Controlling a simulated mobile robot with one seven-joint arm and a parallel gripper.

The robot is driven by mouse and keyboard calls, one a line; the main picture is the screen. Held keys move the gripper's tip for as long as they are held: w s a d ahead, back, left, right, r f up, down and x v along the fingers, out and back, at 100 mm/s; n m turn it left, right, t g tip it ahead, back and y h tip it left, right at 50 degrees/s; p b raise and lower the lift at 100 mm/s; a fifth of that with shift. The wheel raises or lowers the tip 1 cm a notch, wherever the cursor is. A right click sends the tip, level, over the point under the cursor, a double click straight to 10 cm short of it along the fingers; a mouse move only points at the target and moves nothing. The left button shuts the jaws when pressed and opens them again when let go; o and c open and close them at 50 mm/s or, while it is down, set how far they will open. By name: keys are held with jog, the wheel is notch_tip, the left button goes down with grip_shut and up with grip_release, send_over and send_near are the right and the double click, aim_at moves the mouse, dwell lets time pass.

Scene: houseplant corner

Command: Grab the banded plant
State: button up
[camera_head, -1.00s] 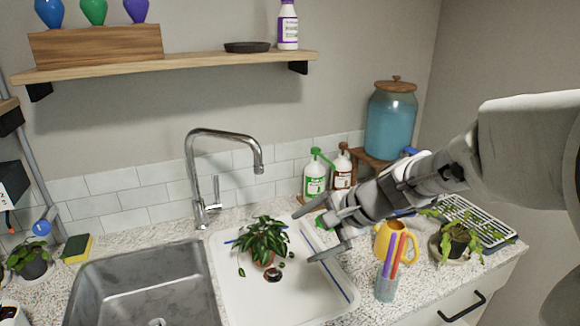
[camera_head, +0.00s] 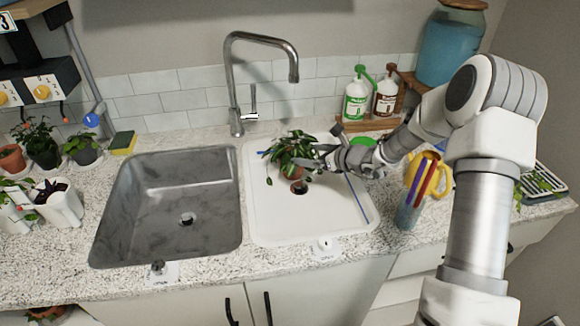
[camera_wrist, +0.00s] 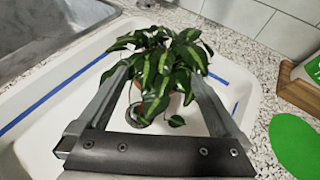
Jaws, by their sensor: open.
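A potted plant with dark green leaves, striped lighter green along their middles, (camera_head: 287,150) stands upright in the white sink basin. Its pot is terracotta and mostly hidden by leaves. In the wrist view the plant (camera_wrist: 165,62) is at the top centre, with its leaves between and over the finger ends. My gripper (camera_head: 312,158) is open and reaches it from the right, low and close to the pot. In the wrist view my gripper (camera_wrist: 163,78) has one finger on each side of the foliage. I cannot tell whether the fingers touch the pot.
The faucet (camera_head: 236,85) rises behind the basins. A grey steel basin (camera_head: 125,205) is on the left. A cup of markers (camera_head: 408,212) and a yellow watering can (camera_head: 437,180) are to the right.

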aim_at(293, 167)
notch_tip(293, 167, down, 6)
jog(key=shift+r+b, duration=0.15)
jog(key=shift+b, duration=0.15)
jog(key=shift+w+a+f, duration=0.1)
jog(key=shift+a+f, duration=0.1)
jog(key=shift+f, duration=0.1)
jog(key=shift+x, duration=3.55)
jog(key=shift+r, duration=0.2)
grip_shut()
